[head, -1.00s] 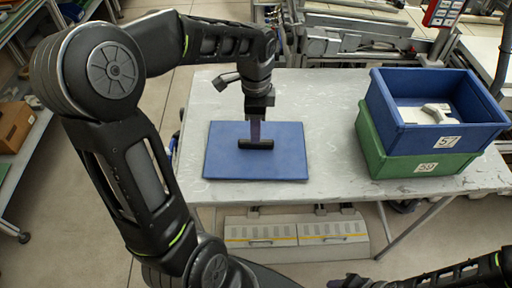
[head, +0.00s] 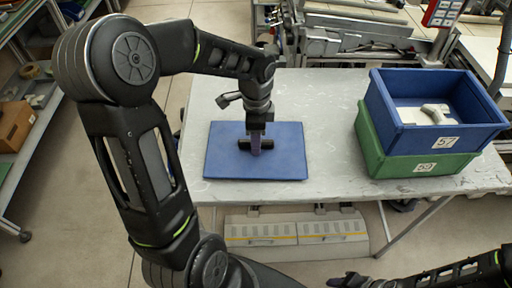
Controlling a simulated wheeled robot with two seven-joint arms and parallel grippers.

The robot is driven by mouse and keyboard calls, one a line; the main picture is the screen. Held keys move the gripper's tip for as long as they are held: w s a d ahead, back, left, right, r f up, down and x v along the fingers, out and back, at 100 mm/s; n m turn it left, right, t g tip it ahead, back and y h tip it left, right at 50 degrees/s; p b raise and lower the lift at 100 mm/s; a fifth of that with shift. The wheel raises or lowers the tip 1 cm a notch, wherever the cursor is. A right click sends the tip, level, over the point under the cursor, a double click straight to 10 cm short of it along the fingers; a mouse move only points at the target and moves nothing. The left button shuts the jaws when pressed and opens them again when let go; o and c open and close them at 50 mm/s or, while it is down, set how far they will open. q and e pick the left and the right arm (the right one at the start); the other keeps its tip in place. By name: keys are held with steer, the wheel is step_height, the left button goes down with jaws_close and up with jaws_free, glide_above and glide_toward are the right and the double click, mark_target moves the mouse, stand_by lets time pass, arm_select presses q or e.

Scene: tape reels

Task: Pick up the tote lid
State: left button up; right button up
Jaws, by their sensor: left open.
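The tote lid (head: 225,162) is a flat blue rectangle lying on the grey table, left of the totes. A black bar handle (head: 243,145) stands at its middle. My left gripper (head: 255,150) points down over the handle, with its fingers at the handle's middle. The jaws are open; part of the handle is hidden behind them. I cannot tell whether the fingers touch it. My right gripper (head: 350,280) shows only partly at the bottom edge, away from the lid, and its jaws are unclear.
A blue tote (head: 400,132) marked 57, with a pale item inside, is stacked in a green tote (head: 385,160) marked 59 at the right of the table (head: 325,120). The table between lid and totes is clear. A shelf with a cardboard box (head: 14,127) stands at far left.

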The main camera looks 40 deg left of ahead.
arm_select(q)
jaws_close()
steer(key=shift+r, duration=0.1)
stand_by(0.7)
step_height(320, 180, up, 10)
steer(key=shift+b, duration=0.3)
steer(key=shift+w+d, duration=0.1)
stand_by(0.5)
